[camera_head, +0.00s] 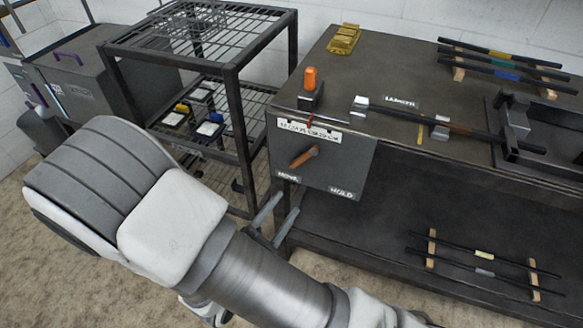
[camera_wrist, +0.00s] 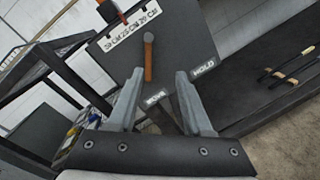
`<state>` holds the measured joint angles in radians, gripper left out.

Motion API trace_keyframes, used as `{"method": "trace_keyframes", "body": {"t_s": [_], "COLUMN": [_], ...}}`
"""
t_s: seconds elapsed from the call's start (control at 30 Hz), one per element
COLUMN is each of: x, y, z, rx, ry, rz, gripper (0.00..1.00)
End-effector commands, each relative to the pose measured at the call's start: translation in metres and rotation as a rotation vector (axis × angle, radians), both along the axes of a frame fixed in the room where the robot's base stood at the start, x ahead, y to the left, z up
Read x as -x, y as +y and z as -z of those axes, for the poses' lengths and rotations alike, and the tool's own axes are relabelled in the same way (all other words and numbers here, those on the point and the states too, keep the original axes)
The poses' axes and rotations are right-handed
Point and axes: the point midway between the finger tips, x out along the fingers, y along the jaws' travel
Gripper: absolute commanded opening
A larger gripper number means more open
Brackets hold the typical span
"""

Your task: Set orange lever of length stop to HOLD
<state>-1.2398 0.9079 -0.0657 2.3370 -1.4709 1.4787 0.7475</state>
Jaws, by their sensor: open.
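The orange lever (camera_head: 303,157) is on the dark front panel (camera_head: 345,165) of the bench. Its handle slants down and left from its pivot toward the MOVE label (camera_head: 288,177). The HOLD label (camera_head: 341,193) is at the panel's lower right. In the wrist view, the orange lever (camera_wrist: 148,65) points at the MOVE label (camera_wrist: 155,98), with the HOLD label (camera_wrist: 203,70) to the right. My gripper (camera_head: 288,203) is open and empty, just below the panel's lower left in the head view. In the wrist view, my gripper (camera_wrist: 159,76) has its fingers on either side of the lever's image; no contact shows.
An upright orange-capped part (camera_head: 310,82) stands on the bench top (camera_head: 380,60) above the panel. A horizontal rod (camera_head: 465,130) lies to its right. A black wire rack (camera_head: 240,110) stands close at the left. Rods rest on a lower shelf (camera_head: 390,225) at right.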

Motion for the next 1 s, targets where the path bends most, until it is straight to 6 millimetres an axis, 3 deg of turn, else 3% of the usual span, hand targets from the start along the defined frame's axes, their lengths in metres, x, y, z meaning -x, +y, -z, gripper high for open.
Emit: {"method": "trace_keyframes", "body": {"t_s": [0.03, 0.1, 0.37, 1.0], "x": [0.003, 0.005, -0.007, -0.131], "y": [0.009, 0.017, 0.019, -0.027], "z": [0.013, 0.021, 0.026, 0.027], "rx": [0.022, 0.037, 0.048, 0.048], "ry": [-0.004, -0.009, -0.014, -0.013], "rz": [-0.049, -0.096, -0.133, -0.130], "gripper": [0.50, 0.50, 0.50, 0.50]}}
